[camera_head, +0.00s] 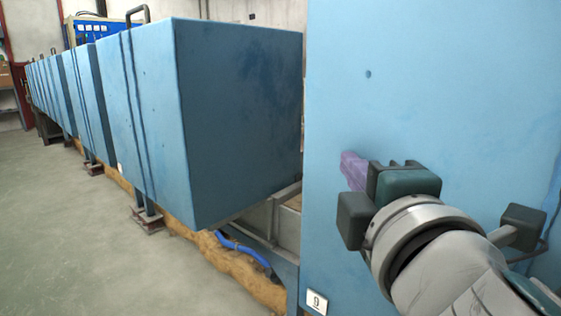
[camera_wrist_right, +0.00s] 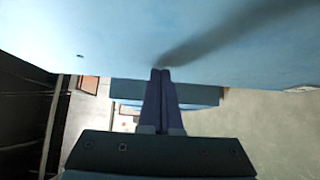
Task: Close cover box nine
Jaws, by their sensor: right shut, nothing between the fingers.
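Cover box nine (camera_head: 430,80) is the large light-blue box at the right of the head view, with a white "9" label (camera_head: 317,302) low at its left edge. Its face runs out of the picture at the top and right, so its full position is hidden. My right gripper (camera_head: 353,171) is shut and empty, its purple fingers in front of that blue face. In the right wrist view the gripper's two fingers (camera_wrist_right: 160,74) lie together, their tips touching or very close to the blue surface (camera_wrist_right: 120,35). A dark shadow runs from the tips. My left gripper is out of view.
Another blue box (camera_head: 240,110) stands left of box nine, with more in a row behind it. Between them show a metal frame (camera_head: 265,218) and a blue hose (camera_head: 243,248). The concrete floor (camera_head: 90,240) at the left is clear.

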